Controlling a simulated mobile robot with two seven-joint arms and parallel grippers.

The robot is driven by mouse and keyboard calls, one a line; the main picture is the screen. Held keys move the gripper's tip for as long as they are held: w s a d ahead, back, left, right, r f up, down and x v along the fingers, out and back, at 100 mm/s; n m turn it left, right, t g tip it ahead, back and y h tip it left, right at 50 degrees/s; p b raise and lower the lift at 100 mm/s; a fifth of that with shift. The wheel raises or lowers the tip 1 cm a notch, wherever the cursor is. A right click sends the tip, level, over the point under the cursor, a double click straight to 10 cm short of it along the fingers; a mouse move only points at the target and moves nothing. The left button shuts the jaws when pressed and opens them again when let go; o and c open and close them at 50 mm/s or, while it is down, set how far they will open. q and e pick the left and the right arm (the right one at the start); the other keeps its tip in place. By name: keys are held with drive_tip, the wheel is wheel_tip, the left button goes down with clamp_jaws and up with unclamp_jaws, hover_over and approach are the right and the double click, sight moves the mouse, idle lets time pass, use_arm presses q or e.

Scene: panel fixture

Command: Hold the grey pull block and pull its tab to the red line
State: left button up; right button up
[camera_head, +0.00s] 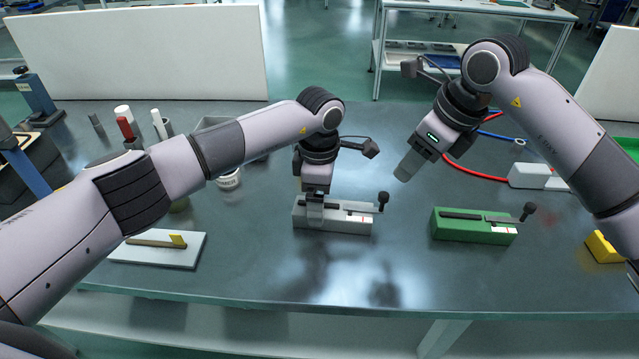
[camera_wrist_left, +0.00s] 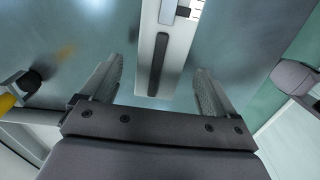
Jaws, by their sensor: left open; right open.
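The grey pull block (camera_head: 345,225) lies on the table in the middle of the head view. It has a dark slot on top, a pale strip with a small red mark near its right end, and a black knob (camera_head: 383,198) on a stalk at the right end. My left gripper (camera_head: 314,212) is open at the block's left part and hides some of its top. In the left wrist view the block (camera_wrist_left: 176,45) shows between the spread fingers (camera_wrist_left: 157,90), with gaps on both sides. My right gripper (camera_head: 405,168) is open and empty, above the table, right of the block.
A similar green block (camera_head: 470,227) with a black knob stands to the right, and a yellow piece (camera_head: 604,247) beyond it. A white plate (camera_head: 150,252) with a wooden bar and yellow wedge lies at left. Cups and red and blue hoses lie behind. The front table is clear.

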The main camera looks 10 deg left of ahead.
use_arm(q)
drive_tip(key=shift+f, duration=1.75)
